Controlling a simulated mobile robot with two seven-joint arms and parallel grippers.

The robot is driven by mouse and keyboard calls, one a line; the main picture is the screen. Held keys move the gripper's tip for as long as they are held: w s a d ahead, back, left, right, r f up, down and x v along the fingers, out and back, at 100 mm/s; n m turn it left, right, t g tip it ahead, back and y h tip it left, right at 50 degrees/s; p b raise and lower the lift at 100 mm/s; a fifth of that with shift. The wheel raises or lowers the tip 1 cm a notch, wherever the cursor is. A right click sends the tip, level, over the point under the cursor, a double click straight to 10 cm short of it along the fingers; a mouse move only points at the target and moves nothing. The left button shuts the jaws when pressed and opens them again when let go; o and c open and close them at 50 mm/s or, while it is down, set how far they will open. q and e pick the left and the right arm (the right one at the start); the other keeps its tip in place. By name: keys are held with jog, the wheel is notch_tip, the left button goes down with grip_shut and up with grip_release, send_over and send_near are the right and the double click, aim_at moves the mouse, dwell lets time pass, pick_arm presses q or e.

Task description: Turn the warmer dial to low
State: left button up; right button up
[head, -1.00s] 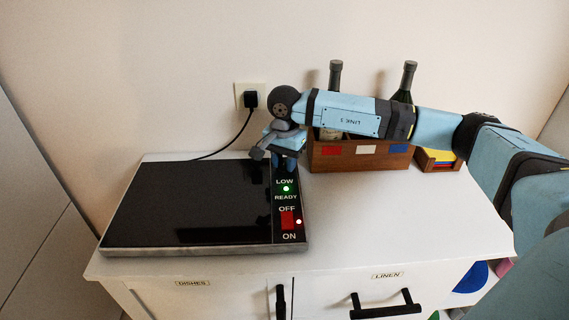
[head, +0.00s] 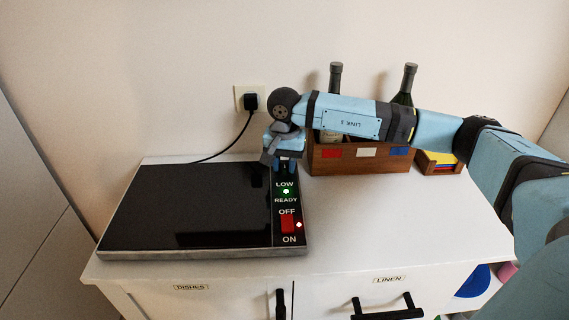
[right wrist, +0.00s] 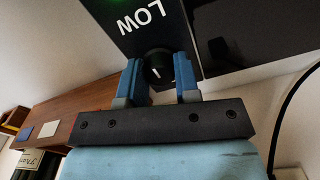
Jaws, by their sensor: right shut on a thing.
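The black warmer plate (head: 190,208) lies on the white cabinet top, with a control strip along its right side. The strip shows the word LOW, a lit green light (head: 286,191) by READY, and a red OFF/ON switch (head: 288,223) with a lit red dot. My right gripper (head: 285,167) points down at the strip's far end, above LOW. In the right wrist view the black dial (right wrist: 158,66) with a pale pointer line sits between the blue fingers of my right gripper (right wrist: 160,80), which are shut on it. In the head view the dial is hidden.
A wooden crate (head: 350,160) with dark bottles (head: 335,82) stands at the back, under my right arm. A small box of coloured cards (head: 438,161) is to its right. A plugged cord (head: 235,138) runs down behind the warmer. The right front of the top is clear.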

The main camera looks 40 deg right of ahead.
aim_at(284, 165)
jog(key=o, duration=0.9)
pick_arm(q)
jog(key=shift+s+a+p, duration=0.1)
jog(key=shift+a+p, duration=0.1)
jog(key=shift+p, duration=0.65)
pick_arm(e)
notch_tip(284, 165, up, 14)
jog(key=shift+f, duration=0.1)
pick_arm(q)
jog(key=shift+r, duration=0.1)
